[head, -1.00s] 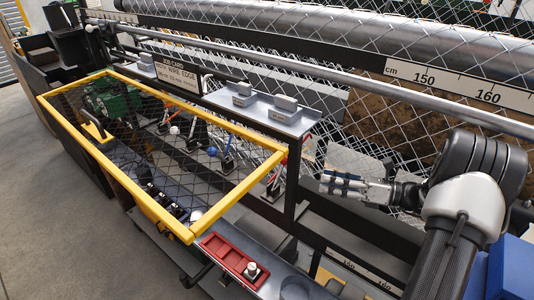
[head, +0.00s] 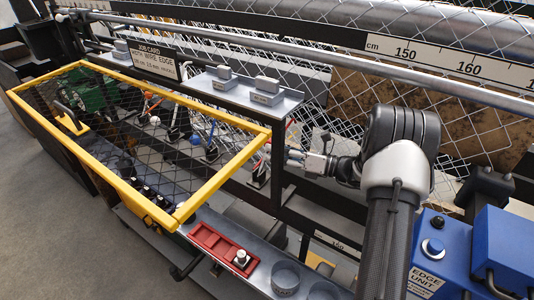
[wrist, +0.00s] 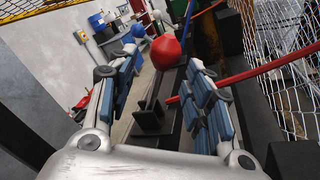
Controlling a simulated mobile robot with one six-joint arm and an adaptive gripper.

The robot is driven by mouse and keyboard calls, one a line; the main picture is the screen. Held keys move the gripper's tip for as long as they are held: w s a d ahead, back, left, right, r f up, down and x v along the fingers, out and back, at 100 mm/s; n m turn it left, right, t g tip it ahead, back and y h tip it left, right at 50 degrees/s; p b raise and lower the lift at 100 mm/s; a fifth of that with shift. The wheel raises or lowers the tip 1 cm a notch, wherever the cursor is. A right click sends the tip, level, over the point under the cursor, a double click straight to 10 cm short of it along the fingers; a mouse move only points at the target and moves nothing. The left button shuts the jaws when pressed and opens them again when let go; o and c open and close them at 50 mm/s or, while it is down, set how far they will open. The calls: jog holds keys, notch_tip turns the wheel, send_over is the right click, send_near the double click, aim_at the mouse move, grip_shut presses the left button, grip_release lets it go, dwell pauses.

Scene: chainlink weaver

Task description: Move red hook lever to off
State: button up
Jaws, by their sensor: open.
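The red lever shows in the wrist view as a round red knob (wrist: 166,52), in line with the gap between my fingertips. Whether the knob is between the pads or just beyond them is unclear. A red rod (wrist: 284,64) runs in from the right and passes behind my right finger. My gripper (wrist: 163,62) is open, its pads on either side of the knob's line. In the head view my gripper (head: 287,155) is by the black post, right of the yellow-framed guard. The hook and any on/off marks cannot be made out.
A yellow-framed mesh guard (head: 225,175) covers several levers, including one with a blue knob (head: 195,139). A black post (head: 278,170) carries a grey shelf (head: 287,107). Chain-link mesh (wrist: 297,100) stands close on the right. A blue edge unit (head: 432,248) stands at the lower right.

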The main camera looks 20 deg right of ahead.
jog(key=shift+x, duration=1.55)
grip_shut()
